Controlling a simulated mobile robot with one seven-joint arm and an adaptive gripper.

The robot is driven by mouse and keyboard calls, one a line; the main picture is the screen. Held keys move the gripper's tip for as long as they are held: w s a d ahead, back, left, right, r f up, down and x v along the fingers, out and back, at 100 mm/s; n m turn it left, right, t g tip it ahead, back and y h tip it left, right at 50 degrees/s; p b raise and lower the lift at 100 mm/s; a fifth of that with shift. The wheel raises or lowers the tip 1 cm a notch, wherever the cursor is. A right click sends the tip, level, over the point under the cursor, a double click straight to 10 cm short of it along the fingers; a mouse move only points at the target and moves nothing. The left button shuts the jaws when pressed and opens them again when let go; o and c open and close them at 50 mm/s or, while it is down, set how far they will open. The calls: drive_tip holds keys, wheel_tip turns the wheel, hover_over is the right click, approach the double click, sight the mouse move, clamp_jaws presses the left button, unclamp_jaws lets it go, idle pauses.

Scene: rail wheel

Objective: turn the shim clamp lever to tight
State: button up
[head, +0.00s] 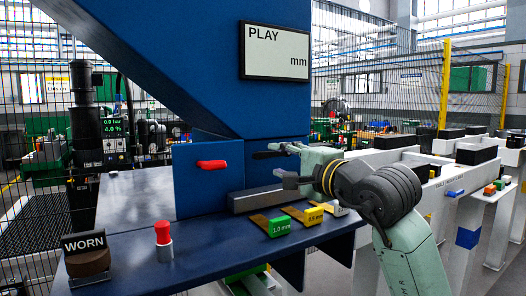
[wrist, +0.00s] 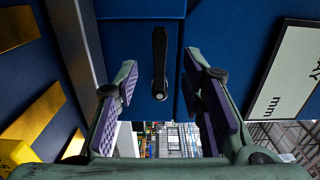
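A black lever (head: 266,155) sits on the face of the blue machine, in front of my gripper. In the wrist view the black lever (wrist: 159,62) shows lengthwise, with its round pivot end at the bottom. No label on it is visible, and one end is partly covered by a finger in the head view. My gripper (head: 283,163) is open. In the wrist view my gripper (wrist: 160,75) has its purple-padded fingers on either side of the lever, with clear gaps. Contact is not visible, and the depth gap is hard to judge.
A red handle (head: 212,164) is on the blue panel to the left. Shim tabs, green (head: 281,227), yellow (head: 313,215) and white (head: 338,209), lie below my gripper beside a grey bar (head: 254,199). A red-topped post (head: 163,241) and a WORN sign (head: 84,242) stand front left. A PLAY display (head: 275,52) hangs above.

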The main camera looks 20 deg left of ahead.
sight(266, 156)
drive_tip(key=p+x, duration=0.2)
drive_tip(key=x, duration=0.5)
drive_tip(key=shift+w+a, duration=0.2)
drive_tip(key=shift+a, duration=0.1)
drive_tip(key=shift+c, duration=0.2)
clamp_jaws()
idle(0.3)
